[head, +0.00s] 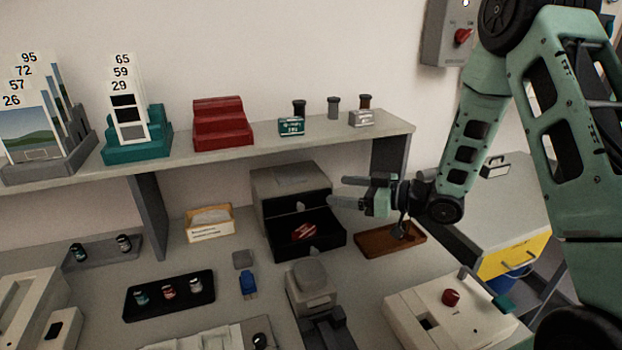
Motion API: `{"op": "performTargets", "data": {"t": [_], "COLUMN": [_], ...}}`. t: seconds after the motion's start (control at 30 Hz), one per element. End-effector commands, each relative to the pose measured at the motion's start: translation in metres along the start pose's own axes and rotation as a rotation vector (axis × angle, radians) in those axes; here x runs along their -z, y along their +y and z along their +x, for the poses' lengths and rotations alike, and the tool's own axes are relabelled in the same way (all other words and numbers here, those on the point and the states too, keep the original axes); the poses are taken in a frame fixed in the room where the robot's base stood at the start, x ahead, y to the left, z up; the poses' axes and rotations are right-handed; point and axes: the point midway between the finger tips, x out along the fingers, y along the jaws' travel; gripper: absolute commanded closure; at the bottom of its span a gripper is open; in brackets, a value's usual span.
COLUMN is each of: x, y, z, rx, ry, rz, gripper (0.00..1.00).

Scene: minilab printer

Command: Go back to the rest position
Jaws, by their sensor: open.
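My gripper (340,191) is in the head view, right of the middle. It points left, with its two fingers apart and nothing between them. It is in the air below the shelf (270,153), in front of the right side of a grey box with an open black drawer (325,243). A red and white object (304,231) lies in the drawer. My arm comes down from the upper right to the gripper. Whether the gripper touches the box cannot be told.
The shelf above holds card stands (137,146), a red stepped block (221,124) and small canisters (333,107). Below are a brown tray (372,243), a black tray with small canisters (147,312), a grey device (312,287) and a white box with a red knob (480,327).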

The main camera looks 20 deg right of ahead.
Motion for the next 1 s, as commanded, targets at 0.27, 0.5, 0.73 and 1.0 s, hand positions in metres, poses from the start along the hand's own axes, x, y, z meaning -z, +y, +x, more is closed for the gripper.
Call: {"op": "performTargets", "data": {"t": [0.27,0.5,0.73,1.0], "x": [0.004,0.016,0.020,0.020], "y": [-0.008,-0.053,-0.139,-0.265], "z": [0.012,0.045,0.024,-0.063], "rx": [-0.017,-0.124,-0.178,-0.123], "ry": [-0.062,-0.389,-0.750,-1.164], "rz": [-0.020,-0.061,-0.019,0.073], "gripper": [0.26,0.26,0.26,0.26]}}
